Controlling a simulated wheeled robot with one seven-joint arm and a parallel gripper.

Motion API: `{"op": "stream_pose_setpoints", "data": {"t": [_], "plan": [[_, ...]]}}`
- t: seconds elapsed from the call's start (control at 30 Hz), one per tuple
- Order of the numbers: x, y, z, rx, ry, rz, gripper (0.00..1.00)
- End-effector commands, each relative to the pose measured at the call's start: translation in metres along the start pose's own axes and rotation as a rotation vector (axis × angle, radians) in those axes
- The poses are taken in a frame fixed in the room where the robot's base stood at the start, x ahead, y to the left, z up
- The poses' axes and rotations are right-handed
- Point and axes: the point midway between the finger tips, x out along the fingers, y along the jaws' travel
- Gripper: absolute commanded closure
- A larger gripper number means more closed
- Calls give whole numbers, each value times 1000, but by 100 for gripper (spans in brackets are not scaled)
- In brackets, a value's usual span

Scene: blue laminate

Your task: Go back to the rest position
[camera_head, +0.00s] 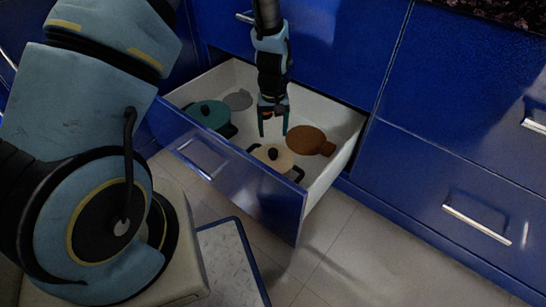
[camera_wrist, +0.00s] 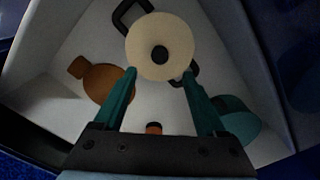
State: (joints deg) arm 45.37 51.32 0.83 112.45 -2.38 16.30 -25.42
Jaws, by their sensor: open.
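My gripper (camera_head: 272,122) is open and points down into an open drawer (camera_head: 333,158). Its two teal fingers hang above the drawer's contents with nothing between them in the head view. In the wrist view my gripper (camera_wrist: 158,88) shows its fingers spread, with a cream pot lid with a black knob (camera_wrist: 160,38) beyond the fingertips. The cream pot (camera_head: 268,158) stands near the drawer front, just below the gripper. Whether the fingertips touch anything cannot be told for certain, but they look apart from the pot.
The drawer also holds a teal pot (camera_head: 207,114), a brown round item with a handle (camera_head: 306,141) and a grey disc (camera_head: 238,99). The drawer walls stand close around my gripper. Blue cabinet fronts (camera_head: 455,180) rise behind and to the right. Tiled floor (camera_head: 370,255) is clear.

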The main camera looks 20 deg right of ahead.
Motion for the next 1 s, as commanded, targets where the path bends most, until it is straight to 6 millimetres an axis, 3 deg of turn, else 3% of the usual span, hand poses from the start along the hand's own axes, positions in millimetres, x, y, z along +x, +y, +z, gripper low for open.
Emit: {"op": "stream_pose_setpoints", "data": {"t": [0.5, 0.63, 0.73, 0.83, 1.0], "plan": [[0, 0, 0, 0, 0, 0, 27], [-14, -13, -4, -12, 6, 4, 27], [-42, -40, -9, -33, 19, 11, 27], [-82, -83, -8, -63, 39, 18, 27], [-145, -158, 13, -109, 72, 21, 27]]}}
